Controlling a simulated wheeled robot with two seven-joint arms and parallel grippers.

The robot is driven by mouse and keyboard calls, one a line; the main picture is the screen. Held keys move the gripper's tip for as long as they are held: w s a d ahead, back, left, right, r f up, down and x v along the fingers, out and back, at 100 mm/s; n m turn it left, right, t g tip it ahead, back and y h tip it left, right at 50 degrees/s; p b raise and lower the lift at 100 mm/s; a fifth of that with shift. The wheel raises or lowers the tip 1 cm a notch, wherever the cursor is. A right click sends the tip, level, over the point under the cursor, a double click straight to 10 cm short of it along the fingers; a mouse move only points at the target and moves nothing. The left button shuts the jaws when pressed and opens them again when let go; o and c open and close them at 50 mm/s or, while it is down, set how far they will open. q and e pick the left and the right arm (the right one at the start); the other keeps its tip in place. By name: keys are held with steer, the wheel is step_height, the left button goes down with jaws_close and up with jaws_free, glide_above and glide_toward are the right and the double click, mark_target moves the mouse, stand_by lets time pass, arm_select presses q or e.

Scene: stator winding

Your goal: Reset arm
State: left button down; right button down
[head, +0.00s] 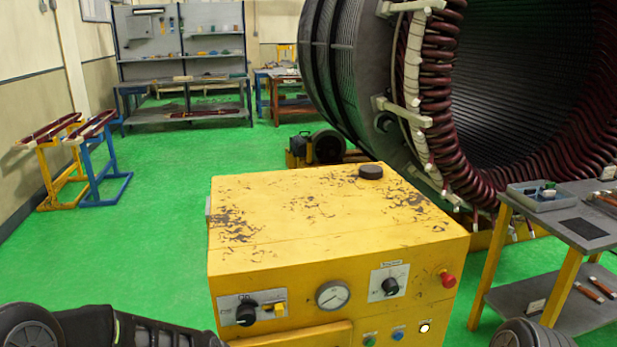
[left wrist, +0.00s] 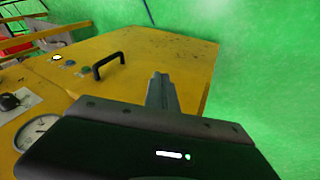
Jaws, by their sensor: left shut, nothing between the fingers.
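My left gripper (left wrist: 160,93) shows in the left wrist view, its two fingers together and empty. It is in front of the yellow control cabinet (left wrist: 150,55), right of a black handle (left wrist: 109,64); I cannot tell whether it touches the cabinet. In the head view my left arm (head: 110,327) runs along the bottom left edge towards the cabinet front, and its fingers are not visible. Part of my right arm (head: 532,333) shows at the bottom right; its gripper is out of view.
The yellow cabinet (head: 300,255) stands close ahead, with a gauge (head: 333,294), knobs and a red button (head: 447,279). Behind it is the large stator (head: 345,75). A tool table (head: 560,225) stands at the right. Green floor (head: 150,240) at the left is open, beyond it trestles (head: 100,180).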

arm_select(q)
steer(key=s+d+f+g, duration=0.1)
steer(key=s+f, duration=0.8)
steer(key=s, duration=0.4)
steer(key=s+d+f+g, duration=0.2)
steer(key=s+f, duration=0.8)
steer(key=s, duration=0.3)
steer(key=shift+d, duration=0.3)
steer(key=c, duration=2.2)
jaws_free()
